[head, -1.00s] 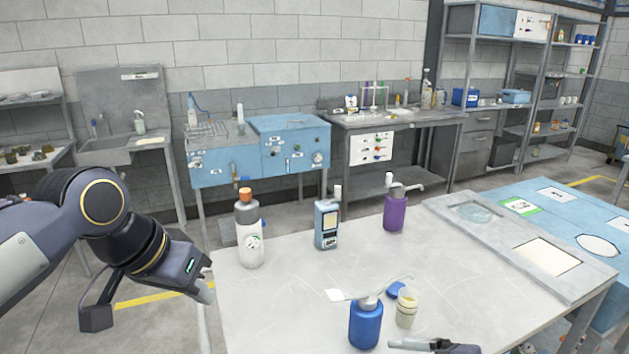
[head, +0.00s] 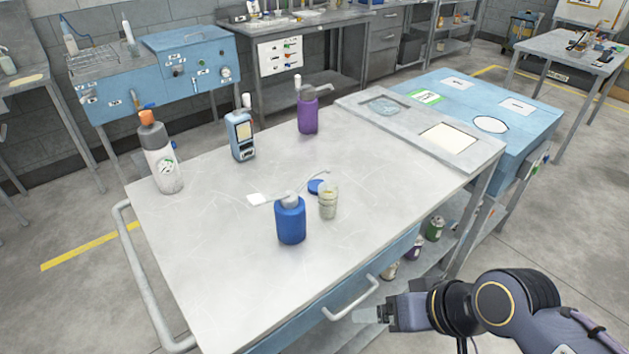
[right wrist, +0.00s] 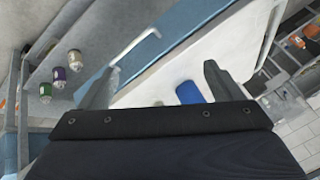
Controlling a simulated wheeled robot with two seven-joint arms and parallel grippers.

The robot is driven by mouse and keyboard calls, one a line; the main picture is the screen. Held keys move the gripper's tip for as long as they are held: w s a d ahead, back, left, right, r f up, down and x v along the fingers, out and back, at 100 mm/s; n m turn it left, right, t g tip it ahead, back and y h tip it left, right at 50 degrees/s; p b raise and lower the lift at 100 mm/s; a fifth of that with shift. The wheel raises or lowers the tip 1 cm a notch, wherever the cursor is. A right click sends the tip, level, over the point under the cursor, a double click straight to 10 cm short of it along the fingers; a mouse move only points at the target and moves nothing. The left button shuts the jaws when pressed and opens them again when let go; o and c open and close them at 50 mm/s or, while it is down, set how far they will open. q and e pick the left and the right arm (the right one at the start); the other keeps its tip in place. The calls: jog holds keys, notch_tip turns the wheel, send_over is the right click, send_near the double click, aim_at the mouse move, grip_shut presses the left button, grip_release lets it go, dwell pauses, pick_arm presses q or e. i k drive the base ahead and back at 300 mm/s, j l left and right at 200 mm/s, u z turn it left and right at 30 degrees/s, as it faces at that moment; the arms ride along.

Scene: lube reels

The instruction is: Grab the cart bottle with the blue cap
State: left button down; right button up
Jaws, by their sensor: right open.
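Several small bottles stand on the cart's lower shelf, among them a green one (head: 434,229) and a purple one (head: 415,248); they also show at the left of the right wrist view, including a purple-labelled one (right wrist: 60,78). Their cap colours are too small to tell. My right gripper (head: 368,314) is open and empty by the cart's front handle. My left gripper is out of view.
An orange-capped white bottle (head: 162,160), a light blue bottle (head: 242,137) and a purple pump bottle (head: 307,112) stand farther back on the cart. The front handle (head: 352,300) sticks out near my right gripper. A blue bench (head: 500,100) stands behind on the right.

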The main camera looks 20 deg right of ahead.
aim_at(328, 191)
jog(key=i+l+u, duration=0.1)
jog(key=l+u, duration=1.1)
jog(key=k+l, duration=0.05)
jog(key=l, duration=0.05)
